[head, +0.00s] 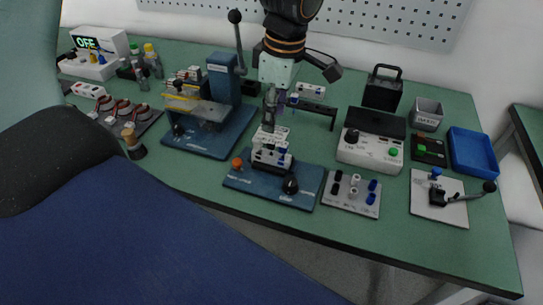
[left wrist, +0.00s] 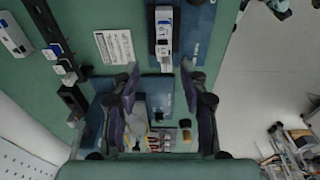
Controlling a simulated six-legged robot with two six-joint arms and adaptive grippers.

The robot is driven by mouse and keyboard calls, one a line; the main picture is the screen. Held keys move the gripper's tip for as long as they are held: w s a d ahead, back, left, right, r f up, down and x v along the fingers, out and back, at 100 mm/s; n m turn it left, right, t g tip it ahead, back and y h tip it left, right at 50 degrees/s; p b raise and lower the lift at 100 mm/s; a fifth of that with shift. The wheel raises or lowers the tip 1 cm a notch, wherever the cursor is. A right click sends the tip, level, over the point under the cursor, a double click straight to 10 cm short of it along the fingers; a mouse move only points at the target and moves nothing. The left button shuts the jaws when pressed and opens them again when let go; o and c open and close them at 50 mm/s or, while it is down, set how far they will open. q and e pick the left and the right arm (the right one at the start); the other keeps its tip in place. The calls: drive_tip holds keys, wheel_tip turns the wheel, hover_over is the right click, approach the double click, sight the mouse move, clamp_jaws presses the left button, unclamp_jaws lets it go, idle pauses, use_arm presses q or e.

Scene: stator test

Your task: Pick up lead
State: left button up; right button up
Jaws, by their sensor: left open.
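No lead can be picked out for certain. Small white and blue pieces that may be lead ends sit at a black rail (head: 316,107) behind the work block; the rail also shows at the upper left of the left wrist view (left wrist: 58,40). My left gripper (head: 275,108) hangs over the table from the top of the head view, above and behind a white block on a blue plate. In the left wrist view its purple-dark fingers (left wrist: 160,75) are spread wide, with nothing held between them. The rail lies to the left of these fingers there. My right gripper is not in view.
The white block (head: 271,149) stands on a blue plate (head: 240,185). A blue lever press (head: 222,77) stands left of the gripper. A grey test box (head: 360,152), black caddy (head: 382,93) and blue tray (head: 492,165) are to the right. The table's front edge is partly clear.

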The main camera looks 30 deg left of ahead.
sight(272, 141)
use_arm(q)
drive_tip(key=shift+s+a+f, duration=0.1)
drive_tip(key=shift+s+a, duration=0.05)
drive_tip(key=shift+s, duration=0.05)
drive_tip(key=f, duration=0.3)
drive_tip(key=shift+w+a+f+b, duration=0.1)
drive_tip(key=shift+w+a+b, duration=0.2)
drive_tip(key=shift+a+b, duration=0.05)
drive_tip(key=f, duration=0.2)
drive_tip(key=f+b, duration=0.1)
drive_tip(key=f, duration=0.1)
drive_tip(key=shift+s+d, duration=0.3)
drive_tip(key=shift+s, duration=0.05)
drive_tip(key=shift+a+f, duration=0.1)
drive_tip(key=shift+f, duration=0.2)
drive_tip(key=shift+w+a+f, duration=0.1)
drive_tip(key=shift+w+f, duration=0.1)
drive_tip(key=shift+w, duration=0.05)
drive_tip(key=shift+s+r, duration=0.2)
drive_tip(key=shift+s, duration=0.05)
drive_tip(key=shift+c, duration=1.4)
drive_tip(key=shift+w+f, duration=0.1)
drive_tip(key=shift+w, duration=0.05)
drive_tip(key=c, duration=0.5)
drive_tip(key=shift+c, duration=0.6)
clamp_jaws()
